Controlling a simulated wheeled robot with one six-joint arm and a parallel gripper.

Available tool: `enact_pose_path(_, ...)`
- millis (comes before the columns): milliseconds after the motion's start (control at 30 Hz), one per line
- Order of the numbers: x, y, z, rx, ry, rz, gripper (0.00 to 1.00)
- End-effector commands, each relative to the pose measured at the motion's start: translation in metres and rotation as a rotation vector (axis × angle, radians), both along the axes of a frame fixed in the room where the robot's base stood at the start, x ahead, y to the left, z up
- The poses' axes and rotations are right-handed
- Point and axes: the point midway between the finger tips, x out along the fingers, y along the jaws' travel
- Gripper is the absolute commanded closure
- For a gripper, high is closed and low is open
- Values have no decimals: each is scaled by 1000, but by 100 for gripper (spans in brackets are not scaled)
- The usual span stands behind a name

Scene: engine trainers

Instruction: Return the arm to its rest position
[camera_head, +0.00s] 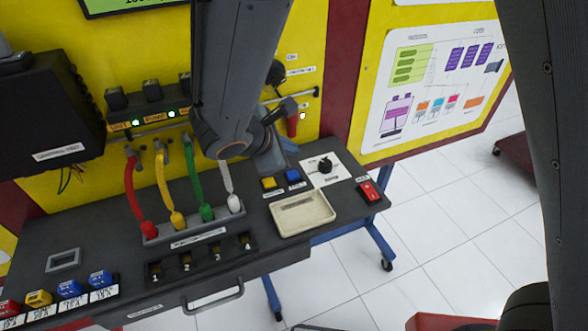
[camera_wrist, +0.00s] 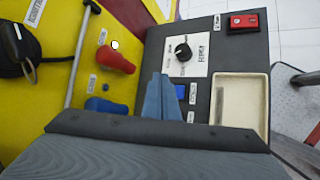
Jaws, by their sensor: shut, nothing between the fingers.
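My arm (camera_head: 230,75) reaches down from the top of the head view, over the back of the dark bench. My gripper (camera_wrist: 161,80) shows in the wrist view as blue-grey fingers closed together and empty. It is over the panel, beside the blue button (camera_wrist: 181,92) and near the black rotary knob (camera_wrist: 183,52). In the head view my arm partly hides the gripper, and I cannot tell its exact height above the bench.
A cream tray (camera_head: 328,212), a rotary knob (camera_head: 325,165) and a red switch (camera_head: 370,191) lie to the right. A red handle (camera_wrist: 115,60) and metal rail (camera_wrist: 78,55) are close by. Floor at right is partly clear.

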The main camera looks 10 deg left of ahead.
Motion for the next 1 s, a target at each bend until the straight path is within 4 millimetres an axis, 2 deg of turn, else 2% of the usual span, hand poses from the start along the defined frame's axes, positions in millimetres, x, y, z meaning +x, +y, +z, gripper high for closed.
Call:
enact_pose_path(567, 0, 0, 0, 0, 0, 0, 100)
enact_pose_path(667, 1, -11, -1, 10, 11, -35, 100)
enact_pose_path(767, 1, -42, -4, 48, 46, -144, 100)
enact_pose_path(867, -3, -90, -9, 119, 101, -330, 100)
enact_pose_path(900, -8, -110, -11, 158, 123, -417, 100)
enact_pose_path(1000, -21, -154, -17, 262, 172, -635, 100)
